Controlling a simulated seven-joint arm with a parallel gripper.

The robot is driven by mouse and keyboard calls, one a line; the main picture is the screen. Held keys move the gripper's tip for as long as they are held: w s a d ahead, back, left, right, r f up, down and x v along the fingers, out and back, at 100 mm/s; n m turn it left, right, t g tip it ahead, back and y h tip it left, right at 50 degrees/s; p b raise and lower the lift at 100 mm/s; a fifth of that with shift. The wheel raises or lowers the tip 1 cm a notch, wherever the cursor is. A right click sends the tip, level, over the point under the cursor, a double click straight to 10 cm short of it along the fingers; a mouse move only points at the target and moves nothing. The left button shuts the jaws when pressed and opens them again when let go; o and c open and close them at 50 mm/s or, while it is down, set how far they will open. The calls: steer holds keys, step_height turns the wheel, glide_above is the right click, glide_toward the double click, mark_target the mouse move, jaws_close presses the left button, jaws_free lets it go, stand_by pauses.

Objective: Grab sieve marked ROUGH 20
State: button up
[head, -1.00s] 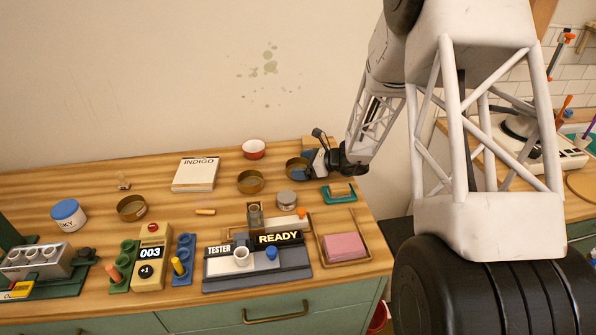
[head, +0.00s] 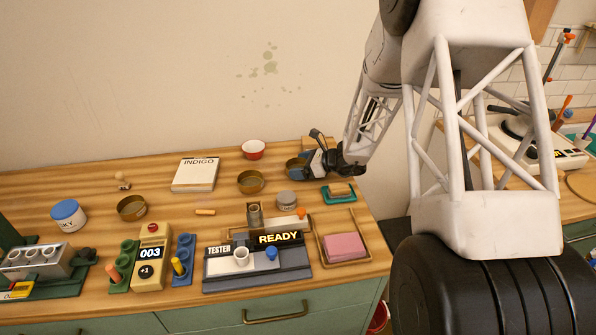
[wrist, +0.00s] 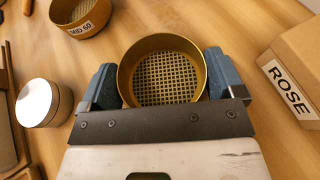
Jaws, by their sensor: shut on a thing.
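A brass sieve (wrist: 168,75) with a coarse square mesh sits between the two blue-grey fingers of my gripper (wrist: 163,85) in the wrist view. The fingers press on its rim from both sides. No marking shows on its visible wall, so I cannot read its name. In the head view my gripper (head: 305,168) is at the back right of the table, and the held sieve (head: 292,166) is partly hidden by it. Another brass sieve (wrist: 80,14), marked MID 60, stands apart at the upper left in the wrist view. A third brass sieve (head: 132,208) stands at the left in the head view.
A cardboard box (wrist: 292,60) marked ROSE is right of my gripper. A lidded metal jar (wrist: 42,103) stands to its left. A red-rimmed bowl (head: 253,149), the INDIGO block (head: 195,174) and a green holder (head: 339,194) are nearby. The tester (head: 258,266) is in front.

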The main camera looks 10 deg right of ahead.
steer(key=shift+r, duration=0.1)
step_height(320, 180, up, 10)
stand_by(0.8)
